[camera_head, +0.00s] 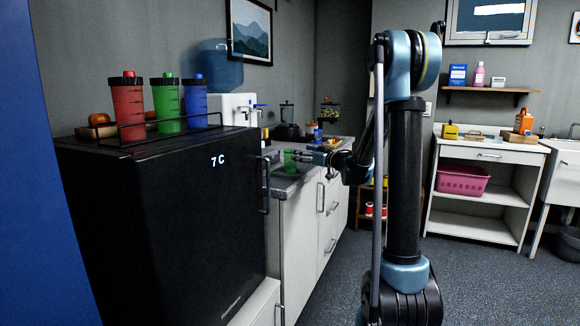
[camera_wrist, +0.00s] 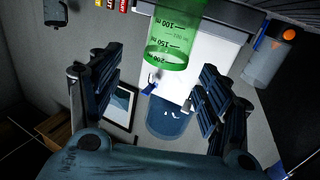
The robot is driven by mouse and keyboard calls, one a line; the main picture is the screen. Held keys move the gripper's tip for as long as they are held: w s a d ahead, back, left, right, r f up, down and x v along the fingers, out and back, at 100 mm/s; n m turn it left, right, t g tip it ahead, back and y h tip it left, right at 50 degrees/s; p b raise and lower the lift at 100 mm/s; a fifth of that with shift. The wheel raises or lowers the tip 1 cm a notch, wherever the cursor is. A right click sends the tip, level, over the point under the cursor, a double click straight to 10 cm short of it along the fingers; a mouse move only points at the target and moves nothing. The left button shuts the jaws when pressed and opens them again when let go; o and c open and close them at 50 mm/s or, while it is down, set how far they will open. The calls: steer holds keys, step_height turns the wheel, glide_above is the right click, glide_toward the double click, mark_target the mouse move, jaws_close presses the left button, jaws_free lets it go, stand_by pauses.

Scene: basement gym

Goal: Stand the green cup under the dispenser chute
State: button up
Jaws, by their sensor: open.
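The translucent green cup (camera_head: 290,160) is on the counter beyond the black fridge, near the counter's front end. In the wrist view, the cup (camera_wrist: 172,38) shows ml markings and is cut off by the top edge. My gripper (camera_head: 302,157) is just to the right of the cup in the head view. Its fingers (camera_wrist: 160,90) are spread wide, with the cup ahead in line with the gap; contact cannot be made out. A dispenser with colourful contents (camera_head: 329,110) stands farther back on the counter. Its chute is too small to tell.
A white water cooler (camera_head: 235,108) with a blue bottle (camera_head: 218,65) stands behind the fridge (camera_head: 160,220). Red (camera_head: 128,110), green (camera_head: 166,105) and blue (camera_head: 196,102) shakers stand in a rack on top. Dark appliances (camera_head: 287,130) line the counter's back.

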mark_target(290, 161)
steer(key=shift+x, duration=1.05)
steer(key=shift+s+a+x, duration=0.1)
steer(key=shift+x, duration=1.2)
steer(key=shift+s+a+x, duration=0.1)
steer(key=shift+s+x, duration=0.05)
steer(key=shift+x, duration=1.15)
steer(key=c, duration=1.1)
